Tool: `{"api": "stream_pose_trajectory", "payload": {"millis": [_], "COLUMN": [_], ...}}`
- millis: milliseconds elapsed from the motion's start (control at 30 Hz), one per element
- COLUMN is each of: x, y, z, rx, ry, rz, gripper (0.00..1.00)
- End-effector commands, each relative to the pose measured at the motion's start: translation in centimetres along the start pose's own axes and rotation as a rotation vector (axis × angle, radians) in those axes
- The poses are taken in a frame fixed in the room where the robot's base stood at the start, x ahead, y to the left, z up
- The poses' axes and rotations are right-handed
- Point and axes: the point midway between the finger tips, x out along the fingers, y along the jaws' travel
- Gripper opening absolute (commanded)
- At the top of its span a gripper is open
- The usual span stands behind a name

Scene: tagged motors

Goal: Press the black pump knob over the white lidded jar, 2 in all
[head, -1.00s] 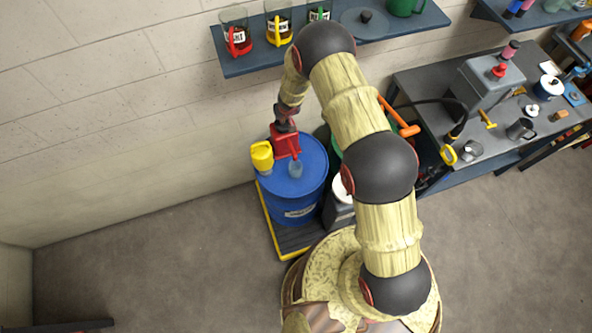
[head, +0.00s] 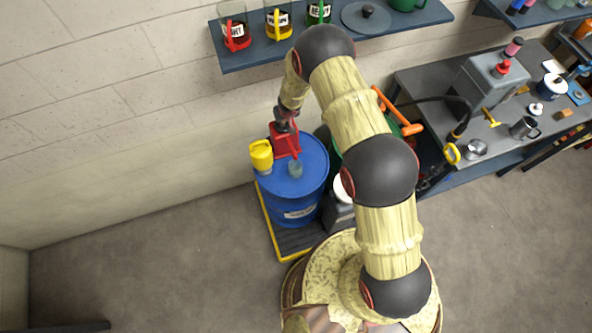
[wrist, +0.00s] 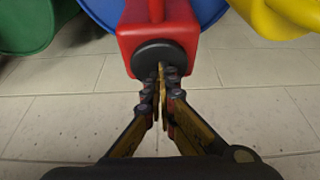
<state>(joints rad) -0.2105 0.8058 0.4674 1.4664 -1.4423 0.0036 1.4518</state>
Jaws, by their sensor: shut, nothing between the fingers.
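A red pump body (head: 285,140) stands on top of the blue drum (head: 295,212). In the wrist view its red housing (wrist: 190,25) has a round black knob (wrist: 150,55) facing my gripper (wrist: 161,78). My gripper is shut and empty, its tips at the knob's lower edge; whether they touch it I cannot tell. In the head view my gripper (head: 283,118) is at the pump's wall side and the knob is hidden. A grey-blue cup (head: 296,169) is by the pump on the drum. A grey container with a white lid (head: 342,191) stands right of the drum, partly hidden by my arm.
A yellow part (head: 261,155) is on the drum's left edge and also shows in the wrist view (wrist: 280,18). A wall shelf (head: 243,58) with labelled jars is above. A cluttered bench (head: 425,82) is at right.

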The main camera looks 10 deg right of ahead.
Motion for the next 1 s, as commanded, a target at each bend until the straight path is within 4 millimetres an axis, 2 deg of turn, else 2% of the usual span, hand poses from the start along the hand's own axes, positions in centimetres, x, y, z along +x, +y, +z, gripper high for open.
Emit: {"api": "stream_pose_trajectory", "payload": {"millis": [267,1000], "x": [0.0,-3.3], "y": [0.1,0.0], "z": [0.3,-1.2], "rx": [0.001,0.0], "ry": [-0.005,-0.003], "rz": [0.001,0.001], "gripper": [0.0,0.0]}}
